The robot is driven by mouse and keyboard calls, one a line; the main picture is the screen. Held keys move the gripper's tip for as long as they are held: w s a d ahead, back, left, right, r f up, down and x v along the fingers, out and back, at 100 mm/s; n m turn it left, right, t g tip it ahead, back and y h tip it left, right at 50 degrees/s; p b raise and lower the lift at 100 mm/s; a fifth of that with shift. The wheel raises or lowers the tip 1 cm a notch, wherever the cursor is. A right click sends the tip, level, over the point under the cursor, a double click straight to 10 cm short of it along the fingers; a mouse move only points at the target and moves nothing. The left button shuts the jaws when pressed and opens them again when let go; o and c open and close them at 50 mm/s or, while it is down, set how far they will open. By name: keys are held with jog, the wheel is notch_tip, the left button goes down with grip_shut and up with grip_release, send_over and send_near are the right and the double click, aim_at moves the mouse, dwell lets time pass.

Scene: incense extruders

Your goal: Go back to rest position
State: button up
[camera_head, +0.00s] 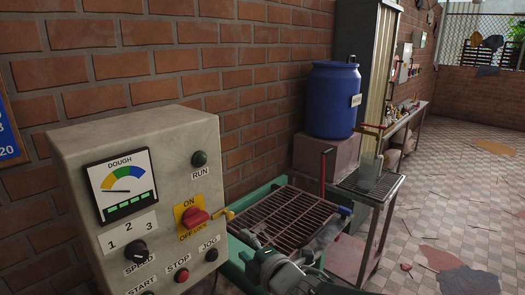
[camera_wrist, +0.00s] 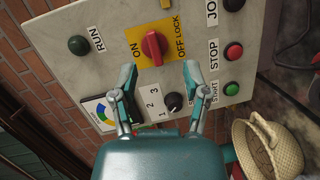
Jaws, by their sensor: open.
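My gripper (camera_wrist: 158,72) is open and empty in the wrist view. Its two teal fingers are spread in front of the control panel (camera_wrist: 112,26), on either side of the red rotary switch's lower edge in the picture. The red switch (camera_wrist: 154,48) sits on a yellow ON / OFF LOCK plate, and no finger visibly grips it. The black speed knob (camera_wrist: 173,101) shows between the fingers. In the head view the panel (camera_head: 70,160) stands at the left with the red switch (camera_head: 195,217). I cannot make out my gripper's fingers there.
A green-framed machine with a dark metal rack (camera_head: 285,215) stands right of the panel. A blue barrel (camera_head: 332,100) stands behind it. A small metal table (camera_head: 368,188) is beside the rack. A woven basket (camera_wrist: 268,150) is near the gripper.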

jog(key=s+d+m+g+h, duration=0.1)
jog(key=s+d+m+h, duration=0.1)
jog(key=d+m+h, duration=0.35)
jog(key=s+d+m+h, duration=0.3)
jog(key=d+m, duration=0.4)
jog(key=d, duration=0.2)
jog(key=s+d+f+m+g, duration=0.1)
jog(key=s+d+m+g, duration=0.1)
jog(key=s+m, duration=0.3)
jog(key=s+d+f+m+g+h, duration=0.1)
jog(key=s+d+m+g, duration=0.2)
jog(key=s+m, duration=0.3)
jog(key=s+g, duration=0.1)
jog(key=s, duration=0.2)
jog(key=shift+s+d+f, duration=0.2)
jog(key=shift+s, duration=0.1)
